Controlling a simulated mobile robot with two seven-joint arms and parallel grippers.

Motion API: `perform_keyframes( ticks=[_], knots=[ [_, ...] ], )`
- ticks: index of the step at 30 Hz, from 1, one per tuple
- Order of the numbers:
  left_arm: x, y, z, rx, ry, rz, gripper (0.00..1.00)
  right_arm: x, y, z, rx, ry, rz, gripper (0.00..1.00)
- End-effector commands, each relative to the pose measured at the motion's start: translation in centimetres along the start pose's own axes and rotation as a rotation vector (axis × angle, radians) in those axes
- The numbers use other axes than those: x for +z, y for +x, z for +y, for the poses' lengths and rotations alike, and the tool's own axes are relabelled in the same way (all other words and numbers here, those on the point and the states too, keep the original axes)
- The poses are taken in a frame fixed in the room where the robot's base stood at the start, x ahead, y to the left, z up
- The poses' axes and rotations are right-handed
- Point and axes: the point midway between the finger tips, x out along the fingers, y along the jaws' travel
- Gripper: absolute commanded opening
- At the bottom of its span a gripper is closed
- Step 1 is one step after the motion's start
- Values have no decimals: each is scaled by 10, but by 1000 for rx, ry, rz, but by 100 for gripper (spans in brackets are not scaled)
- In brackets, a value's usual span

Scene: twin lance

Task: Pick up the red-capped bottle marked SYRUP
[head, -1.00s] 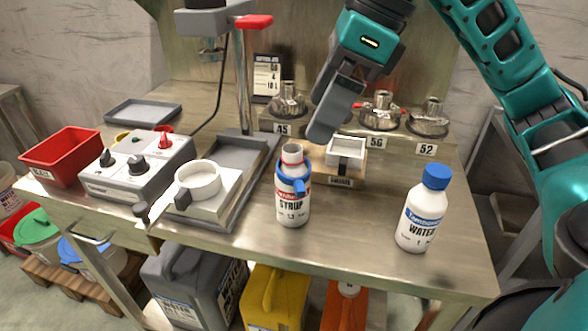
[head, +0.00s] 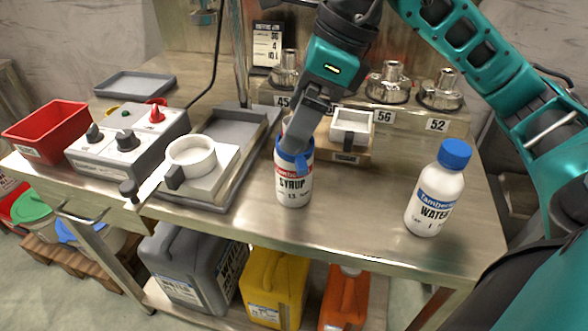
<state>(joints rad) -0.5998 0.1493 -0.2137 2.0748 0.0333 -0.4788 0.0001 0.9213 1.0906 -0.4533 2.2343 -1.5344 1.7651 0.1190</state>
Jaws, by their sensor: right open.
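My left gripper is not in view.
A blue-capped WATER bottle (head: 438,190) stands to the right. A white device with a round cup (head: 191,157) sits in a grey tray to the left, beside a control box (head: 128,140). A small white container (head: 352,127) stands close behind the gripper.

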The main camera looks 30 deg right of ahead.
Motion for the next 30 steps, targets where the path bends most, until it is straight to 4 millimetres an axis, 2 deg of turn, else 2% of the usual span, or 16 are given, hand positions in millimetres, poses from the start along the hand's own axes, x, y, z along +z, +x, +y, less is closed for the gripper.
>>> perform_keyframes(
  ticks=[3, 7, 16, 30],
  knots=[
    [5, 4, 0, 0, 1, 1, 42, -2, 22, 1, 4, -1, 2, 90],
    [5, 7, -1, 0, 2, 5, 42, -1, 38, 1, 4, -1, 1, 90],
    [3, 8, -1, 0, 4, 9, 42, 0, 43, 0, 1, 0, 0, 90],
    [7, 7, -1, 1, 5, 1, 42, -1, 42, 0, 0, 0, 0, 46]
  ],
)
